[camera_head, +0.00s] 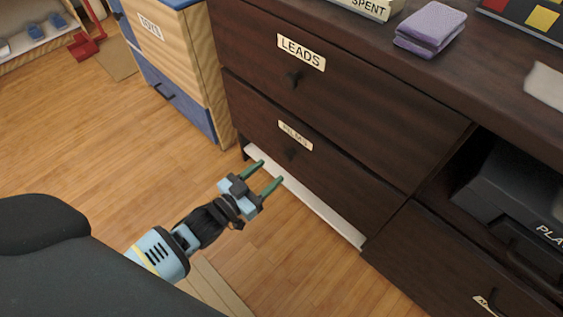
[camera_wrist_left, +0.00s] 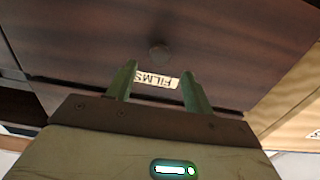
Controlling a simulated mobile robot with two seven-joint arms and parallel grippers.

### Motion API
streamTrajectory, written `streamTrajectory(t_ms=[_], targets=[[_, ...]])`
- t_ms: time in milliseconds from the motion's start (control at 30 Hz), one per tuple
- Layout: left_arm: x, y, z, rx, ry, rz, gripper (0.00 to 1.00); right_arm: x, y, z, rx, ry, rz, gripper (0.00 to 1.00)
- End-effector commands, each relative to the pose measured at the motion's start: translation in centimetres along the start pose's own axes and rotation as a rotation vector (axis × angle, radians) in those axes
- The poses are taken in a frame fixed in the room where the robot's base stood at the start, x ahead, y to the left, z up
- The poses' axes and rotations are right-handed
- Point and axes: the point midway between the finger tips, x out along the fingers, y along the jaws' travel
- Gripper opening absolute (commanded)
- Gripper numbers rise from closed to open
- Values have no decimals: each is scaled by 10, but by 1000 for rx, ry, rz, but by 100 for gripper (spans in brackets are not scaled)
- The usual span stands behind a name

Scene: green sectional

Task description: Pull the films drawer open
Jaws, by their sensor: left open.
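The films drawer (camera_head: 330,178) is the lower dark wood drawer in the head view, under the drawer labelled LEADS. Its front sits flush with the cabinet, so it looks shut. Its small dark knob (camera_head: 292,154) is just below the FILMS label (camera_head: 295,135). In the left wrist view the picture is turned over, and the knob (camera_wrist_left: 159,54) and label (camera_wrist_left: 157,79) lie ahead between and beyond the fingers. My left gripper (camera_head: 268,173) is open and empty, its green fingers pointing at the drawer, apart from the knob. My right gripper is not in view.
The LEADS drawer (camera_head: 300,80) has its own dark knob above. A pale wood cabinet with blue drawers (camera_head: 170,95) stands to the left. A purple folded cloth (camera_head: 430,27) lies on the dark top. A grey case (camera_head: 515,200) sits in an open bay at right. The wood floor in front is clear.

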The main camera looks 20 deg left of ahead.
Motion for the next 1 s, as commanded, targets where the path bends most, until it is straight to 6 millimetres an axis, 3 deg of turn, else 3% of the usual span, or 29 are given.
streamTrajectory(t_ms=[333, 733, 1000], targets=[[48, 0, 2, -1, 0, 0, 52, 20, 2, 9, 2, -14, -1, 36], [56, 0, 1, -1, -2, 0, 52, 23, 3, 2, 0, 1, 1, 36], [56, 0, 1, -1, -1, 0, 19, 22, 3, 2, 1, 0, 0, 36]])
